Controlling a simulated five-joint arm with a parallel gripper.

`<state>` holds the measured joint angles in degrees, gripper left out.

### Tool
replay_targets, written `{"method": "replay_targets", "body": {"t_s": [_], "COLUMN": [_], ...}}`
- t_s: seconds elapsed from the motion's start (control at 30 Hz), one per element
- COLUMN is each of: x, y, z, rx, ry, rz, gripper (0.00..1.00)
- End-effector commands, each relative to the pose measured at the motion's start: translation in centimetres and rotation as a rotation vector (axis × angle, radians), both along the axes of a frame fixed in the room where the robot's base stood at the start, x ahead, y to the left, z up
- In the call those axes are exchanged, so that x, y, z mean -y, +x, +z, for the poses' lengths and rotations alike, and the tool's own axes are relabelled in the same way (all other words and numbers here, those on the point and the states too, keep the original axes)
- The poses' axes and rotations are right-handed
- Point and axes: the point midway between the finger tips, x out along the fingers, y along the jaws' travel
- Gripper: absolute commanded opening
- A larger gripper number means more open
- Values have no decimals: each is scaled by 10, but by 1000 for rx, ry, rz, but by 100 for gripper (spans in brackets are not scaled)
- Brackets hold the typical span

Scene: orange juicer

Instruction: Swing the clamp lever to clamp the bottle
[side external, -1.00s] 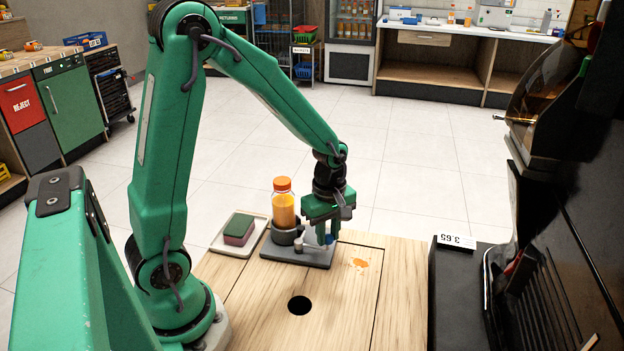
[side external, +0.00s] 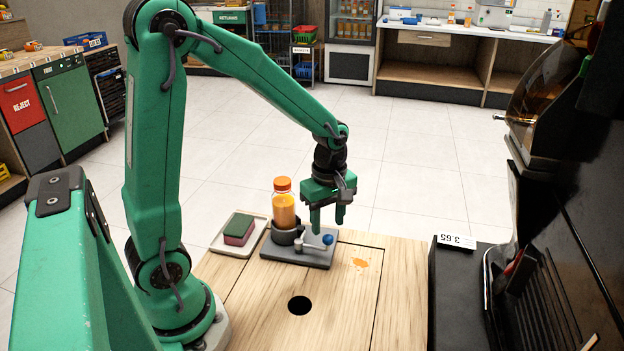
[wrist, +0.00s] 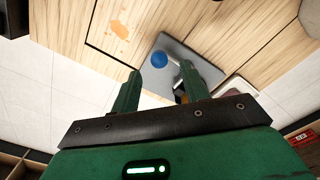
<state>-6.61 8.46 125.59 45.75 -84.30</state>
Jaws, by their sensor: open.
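The orange juice bottle (side external: 284,207) stands upright in a dark round holder (side external: 285,236) on a grey base plate (side external: 290,256). The clamp lever (side external: 312,244) runs from a pivot at the holder's front to a blue knob (side external: 328,239) on its right end. My gripper (side external: 327,220) is open and empty, with its fingers pointing down just above the knob, apart from it. In the wrist view the blue knob (wrist: 159,59) lies beyond and between the two green fingertips (wrist: 161,72). There the lever and bottle are mostly hidden behind the gripper.
A tray (side external: 219,249) with a green and maroon sponge (side external: 239,229) sits left of the base plate. An orange spill (side external: 360,262) marks the wooden table right of it. The table has a round hole (side external: 299,305) in front. A black juicer (side external: 540,240) stands at the right.

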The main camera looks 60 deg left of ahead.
Motion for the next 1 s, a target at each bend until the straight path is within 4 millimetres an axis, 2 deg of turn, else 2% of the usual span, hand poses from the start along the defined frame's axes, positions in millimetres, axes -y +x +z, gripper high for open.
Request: {"method": "replay_targets", "body": {"t_s": [0.1, 0.3, 0.8, 1.0], "x": [0, 0, 0, 3], "y": [0, 0, -1, -6], "z": [17, 35, 40, 50], "rx": [4, 2, 2, 30], "ry": [0, 0, 0, 5], "rz": [1, 1, -5, -90], "gripper": [45, 45, 45, 45]}}
